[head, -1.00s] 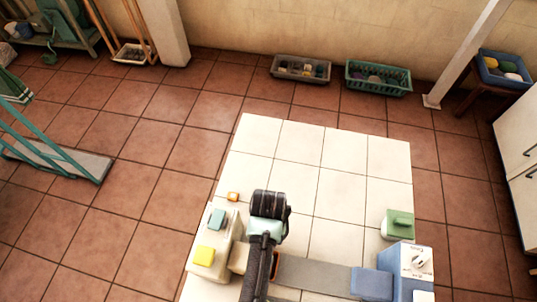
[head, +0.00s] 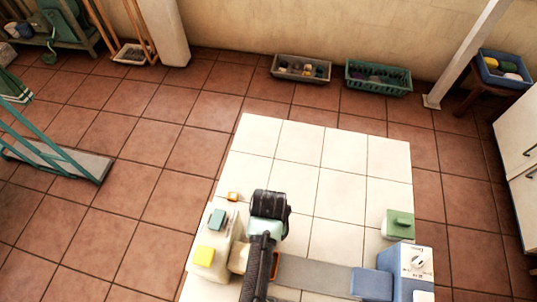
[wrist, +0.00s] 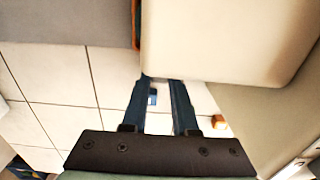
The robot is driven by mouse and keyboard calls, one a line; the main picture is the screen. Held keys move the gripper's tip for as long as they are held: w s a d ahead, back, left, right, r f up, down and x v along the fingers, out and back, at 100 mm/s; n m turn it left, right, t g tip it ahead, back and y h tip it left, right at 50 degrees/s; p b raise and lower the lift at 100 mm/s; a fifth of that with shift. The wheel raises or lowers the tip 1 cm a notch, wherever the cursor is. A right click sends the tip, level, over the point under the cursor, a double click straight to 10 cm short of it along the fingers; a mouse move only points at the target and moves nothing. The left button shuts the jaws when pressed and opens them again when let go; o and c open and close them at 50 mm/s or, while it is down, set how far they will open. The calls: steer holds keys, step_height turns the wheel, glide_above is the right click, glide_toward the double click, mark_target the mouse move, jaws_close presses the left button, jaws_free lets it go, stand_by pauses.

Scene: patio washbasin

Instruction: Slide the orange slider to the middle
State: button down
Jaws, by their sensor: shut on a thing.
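The orange slider (head: 275,266) shows only as a thin strip beside my dark arm in the head view, at the left end of a grey track (head: 320,273). Its orange edge (wrist: 135,22) also shows in the wrist view, beside a large cream block (wrist: 225,40). My gripper (wrist: 161,82) has its two blue fingers a little apart. It is shut on the slider, but the cream block hides the fingertips and the hold itself. A blue block (head: 371,284) closes the right end of the track.
A cream box (head: 211,240) with teal and yellow buttons stands just left. A small orange cube (head: 233,196) lies behind it. The back of the white tiled table (head: 320,150) is clear.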

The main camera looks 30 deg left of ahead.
stand_by(0.8)
steer(key=w+d, duration=0.1)
steer(key=d, duration=0.2)
steer(key=w+d+p, duration=0.1)
steer(key=d, duration=0.3)
steer(key=w+d+p, duration=0.1)
steer(key=d, duration=0.2)
steer(key=shift+w+d, duration=0.1)
steer(key=shift+d, duration=0.25)
steer(key=c, duration=0.7)
jaws_free()
step_height(320, 180, up, 13)
